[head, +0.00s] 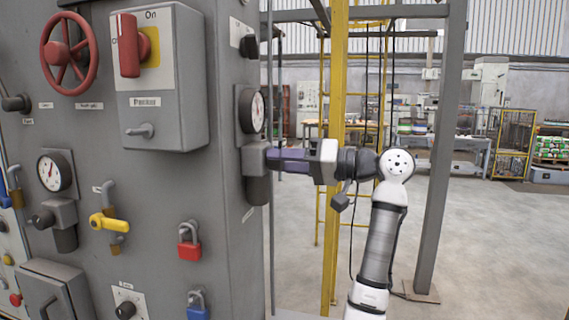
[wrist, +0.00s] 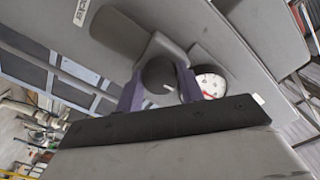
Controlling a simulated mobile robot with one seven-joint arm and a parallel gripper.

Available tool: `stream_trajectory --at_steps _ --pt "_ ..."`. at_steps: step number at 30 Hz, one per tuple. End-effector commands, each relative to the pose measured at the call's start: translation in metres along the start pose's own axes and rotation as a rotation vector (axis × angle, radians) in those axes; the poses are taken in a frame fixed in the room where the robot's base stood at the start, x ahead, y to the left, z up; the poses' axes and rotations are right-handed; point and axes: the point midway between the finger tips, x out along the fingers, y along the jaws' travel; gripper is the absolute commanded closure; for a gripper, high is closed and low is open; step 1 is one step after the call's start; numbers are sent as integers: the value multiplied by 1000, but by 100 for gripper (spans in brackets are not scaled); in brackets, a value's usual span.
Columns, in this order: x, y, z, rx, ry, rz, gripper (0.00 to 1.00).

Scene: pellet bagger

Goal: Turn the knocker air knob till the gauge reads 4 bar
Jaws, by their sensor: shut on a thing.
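The knocker air knob (wrist: 160,76) is a dark round knob with a pale pointer line. It shows in the wrist view between the two purple fingers of my gripper (wrist: 158,88), which is shut on it. In the head view my gripper (head: 272,159) reaches from the right to the regulator on the cabinet's side face, and the knob is hidden there. The gauge (wrist: 208,86) has a white face with red marks, partly covered by a finger. It also shows edge-on above the regulator in the head view (head: 257,111). Its reading is too small to tell.
The grey cabinet (head: 228,240) fills the left. Its front carries a red handwheel (head: 69,54), a switch box (head: 160,80), another gauge (head: 54,172), a yellow valve handle (head: 107,222) and a red padlock (head: 189,241). A yellow post (head: 335,240) stands behind my arm. Open floor lies right.

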Motion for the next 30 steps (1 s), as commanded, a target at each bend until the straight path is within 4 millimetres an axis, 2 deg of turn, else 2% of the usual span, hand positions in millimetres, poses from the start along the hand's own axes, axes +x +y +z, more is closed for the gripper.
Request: stream_trajectory --at_steps 10,26,27,30 --pt "0 0 0 -154 2 0 85" --pt "0 0 -1 -183 2 0 85" --pt "0 0 -1 -183 2 0 59" --pt "0 0 0 -183 2 0 46"
